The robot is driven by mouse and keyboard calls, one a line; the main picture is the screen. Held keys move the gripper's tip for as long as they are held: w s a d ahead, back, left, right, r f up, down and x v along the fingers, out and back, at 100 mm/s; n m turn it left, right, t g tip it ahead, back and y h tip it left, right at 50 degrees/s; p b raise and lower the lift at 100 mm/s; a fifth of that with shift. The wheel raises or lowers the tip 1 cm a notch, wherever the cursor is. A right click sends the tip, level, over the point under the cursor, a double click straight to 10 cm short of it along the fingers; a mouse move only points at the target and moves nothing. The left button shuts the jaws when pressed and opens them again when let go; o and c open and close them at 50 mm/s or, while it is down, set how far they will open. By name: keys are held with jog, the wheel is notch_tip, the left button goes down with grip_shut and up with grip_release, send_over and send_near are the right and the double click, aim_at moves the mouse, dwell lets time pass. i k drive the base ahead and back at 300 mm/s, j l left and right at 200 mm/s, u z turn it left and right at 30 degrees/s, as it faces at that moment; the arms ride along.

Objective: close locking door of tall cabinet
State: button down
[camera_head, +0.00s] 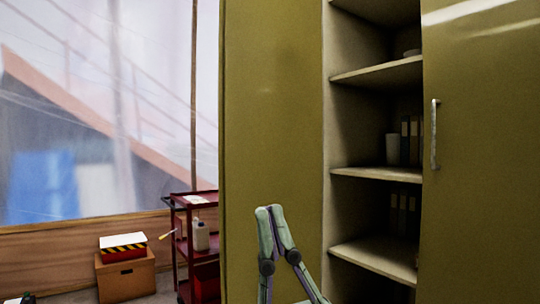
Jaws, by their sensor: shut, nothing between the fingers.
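The tall olive-green cabinet (272,120) fills the middle and right of the view, its top and bottom out of frame. A door (480,160) with a vertical metal handle (434,134) near its left edge stands at the right. A gap left of this door shows the inside shelves, so the cabinet is open. I cannot tell whether the left olive panel is a door or a side wall. My gripper (269,210) is low in the view, left of the gap and the handle, its fingers pointing up, shut and empty. It appears apart from the door.
Binders (409,140) and a light cup (392,149) stand on the shelves. A red cart (178,225) with a bottle stands left of the cabinet. A cardboard box (125,277) with a striped box on it sits on the floor. Translucent sheeting hangs behind.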

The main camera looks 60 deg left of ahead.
aim_at(270, 87)
jog(key=j, duration=0.6)
jog(key=k+j, duration=0.1)
jog(key=j, duration=0.5)
jog(key=j+z, duration=0.1)
jog(key=j, duration=0.5)
jog(key=k+j, duration=0.1)
jog(key=j, duration=0.5)
jog(key=k+j, duration=0.1)
jog(key=j, duration=0.5)
jog(key=j+z, duration=0.1)
jog(key=j, duration=0.5)
jog(key=k+j, duration=0.15)
jog(key=j, duration=0.45)
jog(key=k+j, duration=0.1)
jog(key=j, duration=0.95)
jog(key=k+j+u, duration=0.1)
jog(key=u, duration=0.35)
jog(key=k+j+u, duration=0.15)
jog(key=u, duration=0.25)
